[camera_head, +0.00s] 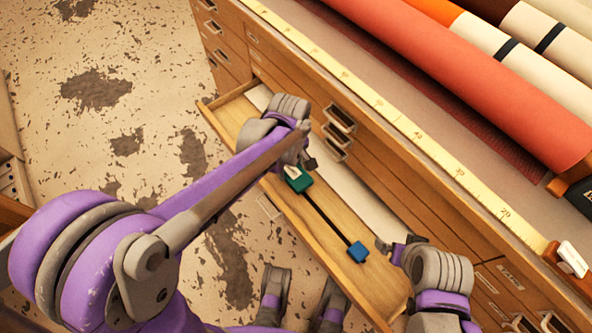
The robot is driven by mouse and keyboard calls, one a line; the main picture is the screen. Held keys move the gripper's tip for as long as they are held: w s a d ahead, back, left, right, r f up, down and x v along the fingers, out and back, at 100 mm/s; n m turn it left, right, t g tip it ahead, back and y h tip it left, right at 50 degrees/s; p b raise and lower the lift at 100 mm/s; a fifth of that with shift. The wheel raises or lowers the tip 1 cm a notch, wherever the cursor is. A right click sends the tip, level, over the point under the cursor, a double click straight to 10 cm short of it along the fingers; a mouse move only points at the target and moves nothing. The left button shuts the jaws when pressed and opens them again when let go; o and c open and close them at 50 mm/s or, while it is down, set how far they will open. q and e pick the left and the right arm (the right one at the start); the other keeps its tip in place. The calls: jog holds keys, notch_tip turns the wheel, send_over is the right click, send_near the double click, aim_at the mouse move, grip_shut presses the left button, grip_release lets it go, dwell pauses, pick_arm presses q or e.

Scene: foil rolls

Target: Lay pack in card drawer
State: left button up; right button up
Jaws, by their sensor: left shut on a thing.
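The open wooden drawer (330,225) sticks out from the cabinet front. My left gripper (300,164) is over the drawer's middle, partly hidden by its own wrist. It is shut on a small green pack (300,184) with a pale patch, at the upper end of a thin black strip. Whether the pack touches the drawer floor is hard to tell. A blue block (357,251) lies in the drawer at the strip's lower end. My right gripper (396,252) is at the drawer's right part, small and dark; its jaws cannot be made out.
The wooden cabinet (385,165) has several shut drawers with metal handles. On its top, a yellow measuring strip (400,122) runs along the edge, with a large red roll (470,75) and paler rolls behind. A white-topped item (572,258) sits at the right. The stained floor (110,130) is clear.

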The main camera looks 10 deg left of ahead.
aim_at(291, 169)
pick_arm(q)
notch_tip(291, 169, down, 4)
jog(key=shift+w+f+b, duration=0.1)
jog(key=shift+f+b, duration=0.05)
jog(key=shift+b, duration=0.4)
pick_arm(e)
jog(key=shift+w+f, duration=0.15)
jog(key=shift+f, duration=0.55)
pick_arm(q)
jog(key=o, duration=1)
jog(key=shift+f, duration=0.15)
pick_arm(e)
jog(key=shift+f, duration=0.15)
pick_arm(q)
jog(key=o, duration=0.5)
